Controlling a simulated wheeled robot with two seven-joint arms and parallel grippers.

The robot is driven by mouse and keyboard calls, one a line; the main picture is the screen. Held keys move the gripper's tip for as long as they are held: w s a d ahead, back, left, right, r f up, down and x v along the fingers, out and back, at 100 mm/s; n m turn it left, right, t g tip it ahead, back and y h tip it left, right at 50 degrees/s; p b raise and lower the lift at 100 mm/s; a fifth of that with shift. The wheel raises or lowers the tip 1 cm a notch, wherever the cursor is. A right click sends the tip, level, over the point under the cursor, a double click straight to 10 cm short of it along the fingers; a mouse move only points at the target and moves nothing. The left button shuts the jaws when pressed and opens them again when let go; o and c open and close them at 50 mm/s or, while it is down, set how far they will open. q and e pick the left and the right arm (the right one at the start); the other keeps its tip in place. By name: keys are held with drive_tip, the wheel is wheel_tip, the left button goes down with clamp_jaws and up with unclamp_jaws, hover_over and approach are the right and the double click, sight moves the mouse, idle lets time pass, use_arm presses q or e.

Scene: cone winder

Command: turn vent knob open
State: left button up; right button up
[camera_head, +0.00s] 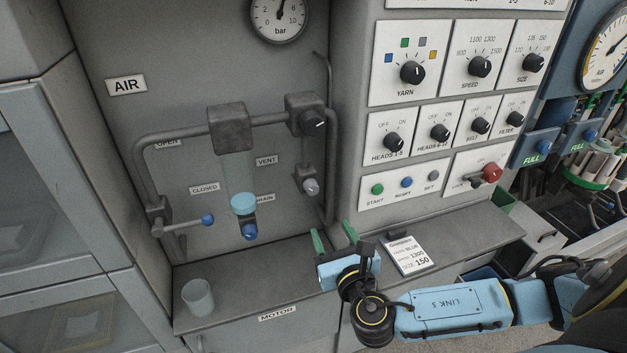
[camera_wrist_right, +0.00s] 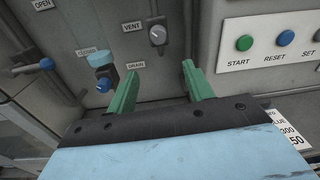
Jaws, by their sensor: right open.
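The vent knob (camera_head: 311,187) is a small light grey knob on the pipework, to the right of the VENT label (camera_head: 266,160). In the right wrist view the vent knob (camera_wrist_right: 157,36) shows as a round grey dial with a pointer mark, beyond the fingertips and roughly between their lines. My right gripper (camera_head: 334,238) is open and empty, with two green fingers apart. It is below and to the right of the vent knob, apart from it. The right wrist view also shows both fingers (camera_wrist_right: 158,76) with nothing between them. My left gripper is not in view.
A blue drain knob (camera_head: 249,231) hangs under a clear bowl with a cyan band (camera_head: 243,204). A lever with a blue tip (camera_head: 207,219) is further left. A cup (camera_head: 198,297) stands on the grey ledge (camera_head: 250,268). A control panel (camera_head: 433,130) and a card (camera_head: 407,254) are at right.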

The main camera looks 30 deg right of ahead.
sight(313, 190)
drive_tip(key=x, duration=0.4)
drive_tip(key=r+p+x, duration=0.1)
drive_tip(key=x, duration=0.8)
drive_tip(key=shift+w+a+r, duration=0.1)
drive_tip(key=shift+r, duration=0.05)
drive_tip(key=c, duration=1)
